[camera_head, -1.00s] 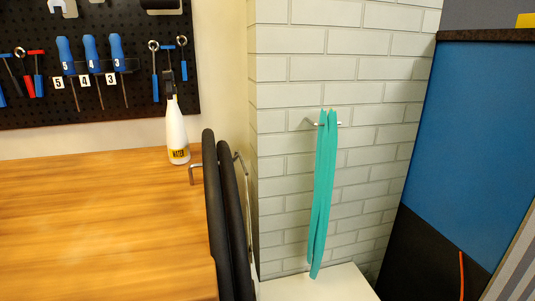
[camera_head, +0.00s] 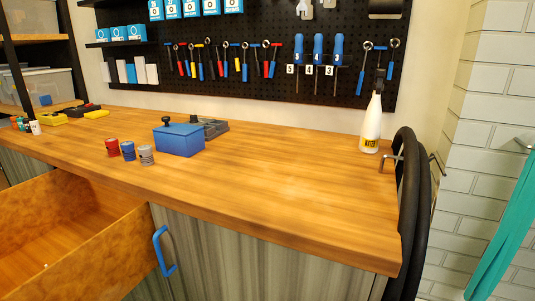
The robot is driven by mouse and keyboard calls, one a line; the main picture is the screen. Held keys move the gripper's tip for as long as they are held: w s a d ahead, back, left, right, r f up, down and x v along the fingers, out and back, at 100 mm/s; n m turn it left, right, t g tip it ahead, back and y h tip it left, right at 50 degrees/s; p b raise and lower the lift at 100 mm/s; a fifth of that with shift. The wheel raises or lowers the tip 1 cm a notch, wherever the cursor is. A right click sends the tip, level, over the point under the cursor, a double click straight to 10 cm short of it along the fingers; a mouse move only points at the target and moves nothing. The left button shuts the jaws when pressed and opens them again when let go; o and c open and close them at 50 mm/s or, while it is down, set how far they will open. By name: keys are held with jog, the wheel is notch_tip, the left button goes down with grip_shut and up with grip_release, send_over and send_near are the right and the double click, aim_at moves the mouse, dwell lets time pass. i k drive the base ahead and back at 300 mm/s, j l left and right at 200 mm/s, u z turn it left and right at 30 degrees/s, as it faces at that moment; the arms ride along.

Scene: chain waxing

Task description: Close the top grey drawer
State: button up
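An open drawer (camera_head: 98,262) with orange-brown wooden walls juts out from under the worktop at the lower left of the head view. Its inside shows bare wood and a tiny pale speck. Its front face and handle are outside the picture, so I cannot see its grey front. Beside it on the right is a grey striped cabinet front (camera_head: 270,262) with a blue handle (camera_head: 163,251). My gripper is not in view.
The wooden worktop (camera_head: 290,190) holds a blue box (camera_head: 179,140), several small cans and a white bottle (camera_head: 371,124). Black tyres (camera_head: 409,210) hang at its right end. A tool pegboard (camera_head: 270,50) is behind. Teal strips (camera_head: 507,235) hang on the brick wall.

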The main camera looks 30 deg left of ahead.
aim_at(95, 240)
jog(key=l+u, duration=0.1)
jog(key=u, duration=0.35)
jog(key=l+u, duration=0.1)
jog(key=u, duration=0.3)
jog(key=l+u, duration=0.15)
jog(key=u, duration=0.3)
jog(key=i+j+u, duration=0.1)
jog(key=u, duration=0.2)
jog(key=i+j+u, duration=0.1)
jog(key=u, duration=0.2)
jog(key=j+u, duration=0.7)
jog(key=k+l, duration=0.05)
